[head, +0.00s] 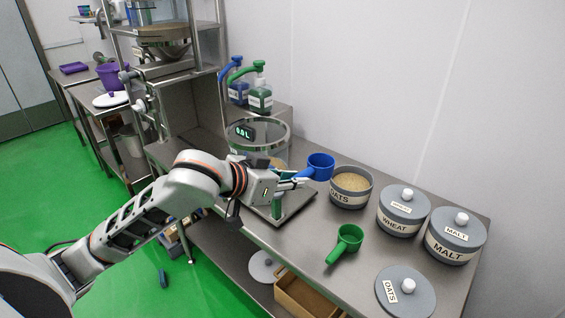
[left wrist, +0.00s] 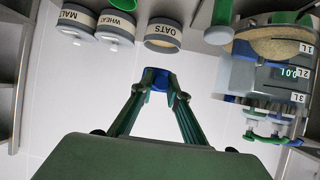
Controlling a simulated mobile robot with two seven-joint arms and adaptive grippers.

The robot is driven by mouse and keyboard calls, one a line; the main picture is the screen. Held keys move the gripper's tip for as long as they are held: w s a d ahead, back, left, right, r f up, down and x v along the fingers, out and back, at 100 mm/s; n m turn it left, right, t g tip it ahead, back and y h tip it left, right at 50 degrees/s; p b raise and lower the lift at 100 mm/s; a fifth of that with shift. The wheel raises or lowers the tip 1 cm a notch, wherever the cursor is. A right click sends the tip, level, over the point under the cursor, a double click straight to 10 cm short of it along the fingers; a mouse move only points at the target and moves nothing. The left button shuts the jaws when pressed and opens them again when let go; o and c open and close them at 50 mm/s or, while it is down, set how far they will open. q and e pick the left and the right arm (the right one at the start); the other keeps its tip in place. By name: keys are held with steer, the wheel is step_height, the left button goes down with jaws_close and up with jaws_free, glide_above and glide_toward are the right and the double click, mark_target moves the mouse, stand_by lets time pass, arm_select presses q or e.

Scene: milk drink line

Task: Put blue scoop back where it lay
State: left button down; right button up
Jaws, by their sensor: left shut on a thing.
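The blue scoop (head: 321,166) is held up above the steel table, between the clear measuring vessel and the open OATS tub. My left gripper (head: 301,177) is shut on its handle. In the left wrist view the blue scoop (left wrist: 158,79) sits between the fingertips of my left gripper (left wrist: 157,90), and its bowl is mostly hidden there. I cannot tell whether the bowl holds anything. My right gripper is not in view.
The open OATS tub (head: 350,196) holds grain. Lidded WHEAT (head: 401,218) and MALT (head: 454,243) tubs stand to its right. A green scoop (head: 348,240) and the OATS lid (head: 404,300) lie in front. The measuring vessel (head: 258,141) reads 0.0 L. Bare table shows around the green scoop.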

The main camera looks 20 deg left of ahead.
arm_select(q)
step_height(320, 180, down, 7)
steer(key=m+g+h+b, duration=0.2)
steer(key=m, duration=0.1)
steer(key=m+h+b, duration=0.1)
steer(key=h+b, duration=0.1)
steer(key=b, duration=0.4)
glide_above(290, 236)
step_height(290, 236, down, 7)
steer(key=shift+r, duration=0.1)
steer(key=shift+f+b, duration=0.4)
steer(key=shift+f, duration=0.05)
steer(key=shift+w+f+b, duration=0.1)
steer(key=shift+f+b, duration=0.2)
steer(key=shift+f, duration=1.5)
steer(key=c, duration=1.9)
jaws_free()
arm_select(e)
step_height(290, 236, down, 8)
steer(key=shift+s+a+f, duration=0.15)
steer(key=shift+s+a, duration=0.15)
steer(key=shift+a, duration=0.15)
